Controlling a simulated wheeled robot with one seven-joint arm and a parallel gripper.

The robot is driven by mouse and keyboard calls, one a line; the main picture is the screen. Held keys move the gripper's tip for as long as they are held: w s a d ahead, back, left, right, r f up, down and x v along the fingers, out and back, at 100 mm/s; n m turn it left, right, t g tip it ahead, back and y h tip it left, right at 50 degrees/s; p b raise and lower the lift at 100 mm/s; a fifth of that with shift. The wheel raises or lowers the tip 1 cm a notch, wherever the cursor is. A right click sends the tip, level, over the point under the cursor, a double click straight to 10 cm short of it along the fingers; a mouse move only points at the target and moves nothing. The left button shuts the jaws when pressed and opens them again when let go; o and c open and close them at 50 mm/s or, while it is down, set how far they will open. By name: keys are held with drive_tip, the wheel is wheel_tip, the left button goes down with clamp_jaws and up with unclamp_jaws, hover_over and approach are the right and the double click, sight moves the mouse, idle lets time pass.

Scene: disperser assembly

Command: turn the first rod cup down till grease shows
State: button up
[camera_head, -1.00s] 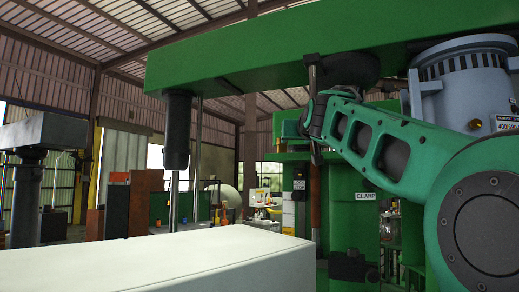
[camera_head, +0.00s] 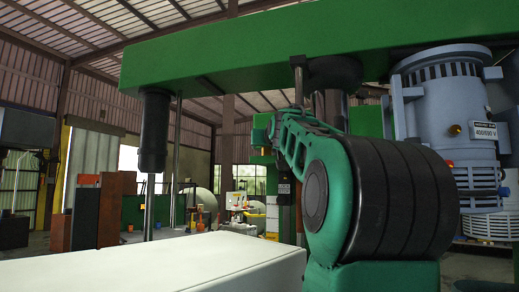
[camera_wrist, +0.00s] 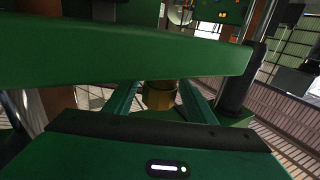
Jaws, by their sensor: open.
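In the wrist view, a brass-brown cup-like piece (camera_wrist: 158,96) shows between the two fingers of my gripper (camera_wrist: 160,92); it looks like the rod cup. The green fingers stand apart on either side of it, and I cannot tell whether they touch it. A green beam crosses in front and hides its upper part and the fingertips. No grease can be made out.
The long green beam (camera_head: 240,55) spans overhead. A black sleeve (camera_head: 155,130) with a bright rod hangs from it at left. A grey motor (camera_head: 445,105) stands at right. A pale flat-topped block (camera_head: 170,270) fills the foreground. A black cylinder (camera_wrist: 238,85) is right of my fingers.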

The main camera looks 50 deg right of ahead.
drive_tip(key=shift+x, duration=0.85)
drive_tip(key=c, duration=1)
drive_tip(key=shift+c, duration=0.2)
